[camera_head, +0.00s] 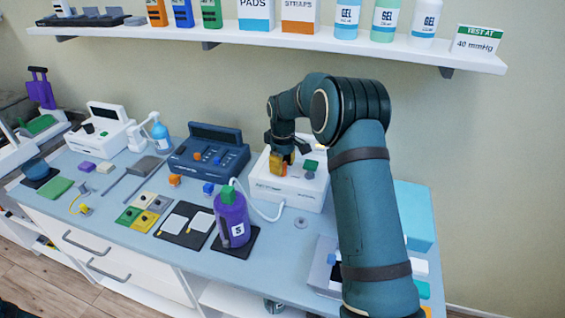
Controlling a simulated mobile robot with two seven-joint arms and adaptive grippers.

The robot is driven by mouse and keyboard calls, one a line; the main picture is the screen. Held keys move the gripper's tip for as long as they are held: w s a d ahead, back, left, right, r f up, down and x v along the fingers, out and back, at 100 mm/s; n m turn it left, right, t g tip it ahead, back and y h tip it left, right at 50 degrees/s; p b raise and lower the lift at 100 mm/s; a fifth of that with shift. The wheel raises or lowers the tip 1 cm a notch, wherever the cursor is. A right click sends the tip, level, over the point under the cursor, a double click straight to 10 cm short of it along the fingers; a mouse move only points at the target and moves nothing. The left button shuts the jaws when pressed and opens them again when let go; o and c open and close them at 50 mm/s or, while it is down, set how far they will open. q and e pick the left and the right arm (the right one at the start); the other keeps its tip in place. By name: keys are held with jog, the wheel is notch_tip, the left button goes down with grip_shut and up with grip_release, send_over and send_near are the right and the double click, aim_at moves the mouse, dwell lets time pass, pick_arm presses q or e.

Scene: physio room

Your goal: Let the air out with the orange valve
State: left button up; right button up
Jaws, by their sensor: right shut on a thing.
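A white device box (268,191) stands toward the back of the blue-grey counter. An orange valve (276,164) shows at its top left, with a green knob (311,165) to its right. My right gripper (284,156) comes down from above and is shut on the orange valve. The gripper's fingers and wrist partly hide the top of the box and the valve. A white tube (262,213) runs from the box area to a purple bottle (232,218) with a green cap, upright on a black mat. My left gripper is out of view.
A dark blue console (208,160) stands left of the white box. Black pads, coloured tiles and small blocks lie in front. A shelf (350,47) with bottles and a "TEST AT 40 mmHg" sign (477,42) hangs above.

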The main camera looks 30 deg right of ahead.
jog(key=m+p, duration=0.2)
jog(key=m, duration=0.4)
jog(key=shift+r, duration=0.1)
jog(key=m+p, duration=0.1)
jog(key=m, duration=0.5)
jog(key=shift+s, duration=0.1)
jog(key=shift+m, duration=0.4)
jog(key=o, duration=1.2)
jog(key=shift+n, duration=0.3)
